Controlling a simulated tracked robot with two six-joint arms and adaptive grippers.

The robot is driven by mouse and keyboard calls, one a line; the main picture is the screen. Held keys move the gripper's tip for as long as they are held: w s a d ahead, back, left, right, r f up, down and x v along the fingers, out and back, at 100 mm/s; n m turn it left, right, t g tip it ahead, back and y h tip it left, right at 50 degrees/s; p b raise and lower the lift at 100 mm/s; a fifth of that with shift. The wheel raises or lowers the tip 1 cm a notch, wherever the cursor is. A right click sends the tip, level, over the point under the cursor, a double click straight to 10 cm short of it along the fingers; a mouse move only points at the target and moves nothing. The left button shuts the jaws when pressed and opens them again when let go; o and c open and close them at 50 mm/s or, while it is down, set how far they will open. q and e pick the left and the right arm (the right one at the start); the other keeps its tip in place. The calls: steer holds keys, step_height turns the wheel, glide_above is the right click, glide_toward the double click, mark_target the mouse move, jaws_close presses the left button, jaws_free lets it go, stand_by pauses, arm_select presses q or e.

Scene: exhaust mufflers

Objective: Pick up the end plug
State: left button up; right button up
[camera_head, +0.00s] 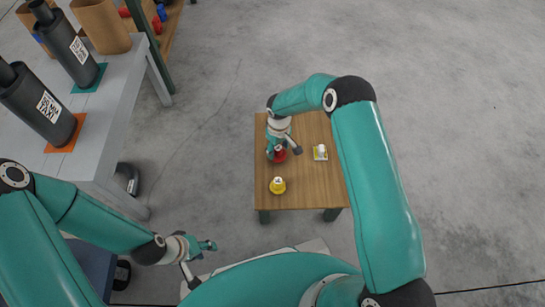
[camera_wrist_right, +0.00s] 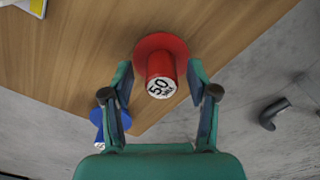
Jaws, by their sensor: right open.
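A red end plug (camera_head: 281,155), a flanged cap with a printed top, stands on the small wooden table (camera_head: 297,191). My right gripper (camera_head: 283,150) is above it, pointing down. In the right wrist view the red plug (camera_wrist_right: 161,75) sits between the two open fingers (camera_wrist_right: 160,92), with a gap on each side. A yellow plug (camera_head: 277,186) stands nearer the front, and a white plug on a yellow base (camera_head: 320,153) stands to the right. In the wrist view, a blue plug (camera_wrist_right: 97,117) is partly hidden by a finger. My left gripper (camera_head: 200,264) is open and empty.
A grey workbench (camera_head: 118,85) at the left holds dark mufflers (camera_head: 40,103) on orange and teal mats, and brown cylindrical containers (camera_head: 101,24). A shelf with red and blue items stands behind.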

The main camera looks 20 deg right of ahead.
steer(key=shift+r, duration=0.1)
jaws_close()
steer(key=shift+r, duration=0.15)
